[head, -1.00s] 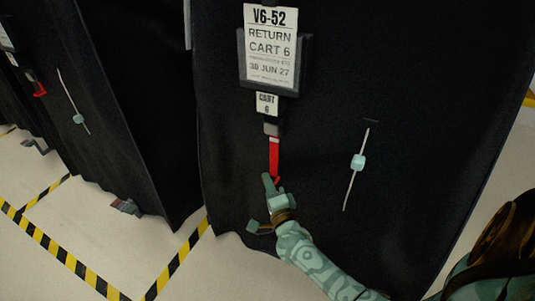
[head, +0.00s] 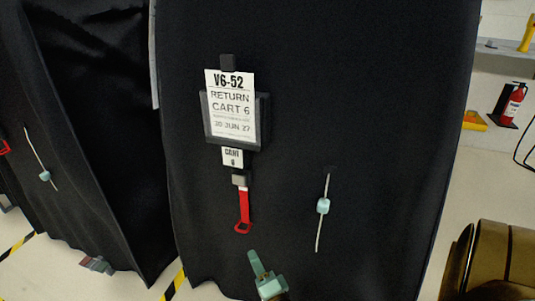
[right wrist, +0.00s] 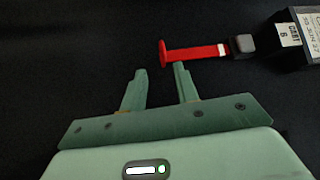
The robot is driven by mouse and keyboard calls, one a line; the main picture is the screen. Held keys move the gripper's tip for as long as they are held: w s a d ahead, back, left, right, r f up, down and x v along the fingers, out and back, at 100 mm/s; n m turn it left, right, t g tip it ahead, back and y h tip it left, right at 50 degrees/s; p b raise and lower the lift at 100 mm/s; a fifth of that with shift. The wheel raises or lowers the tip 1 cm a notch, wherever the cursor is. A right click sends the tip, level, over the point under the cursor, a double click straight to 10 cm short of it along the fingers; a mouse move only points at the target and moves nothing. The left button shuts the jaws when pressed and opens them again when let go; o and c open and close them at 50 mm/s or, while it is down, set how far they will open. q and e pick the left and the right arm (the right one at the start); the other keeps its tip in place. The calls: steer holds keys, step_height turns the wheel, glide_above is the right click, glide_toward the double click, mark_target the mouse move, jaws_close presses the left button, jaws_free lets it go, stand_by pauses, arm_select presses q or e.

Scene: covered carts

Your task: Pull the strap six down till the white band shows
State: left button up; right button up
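The red strap (head: 244,206) hangs from a grey buckle (head: 239,179) under the small "CART 6" tag (head: 232,157) on a black cart cover. In the right wrist view the red strap (right wrist: 195,52) has a narrow white band (right wrist: 222,49) next to the grey buckle (right wrist: 242,45). My right gripper (head: 253,254) is below the loop, apart from it. In the right wrist view the right gripper (right wrist: 160,72) has its fingers spread with nothing between them. My left gripper is out of view.
The "RETURN CART 6" sign (head: 232,115) is above the strap. A cord with a pale blue toggle (head: 323,206) hangs to the right. Another covered cart (head: 85,130) stands left. A fire extinguisher (head: 513,100) is at the far right.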

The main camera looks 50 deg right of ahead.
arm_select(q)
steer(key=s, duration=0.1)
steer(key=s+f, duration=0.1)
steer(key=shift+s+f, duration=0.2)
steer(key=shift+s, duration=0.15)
arm_select(e)
steer(key=v, duration=0.5)
steer(key=shift+s+a+f, duration=0.1)
steer(key=shift+s+a, duration=0.05)
steer(key=shift+s, duration=0.2)
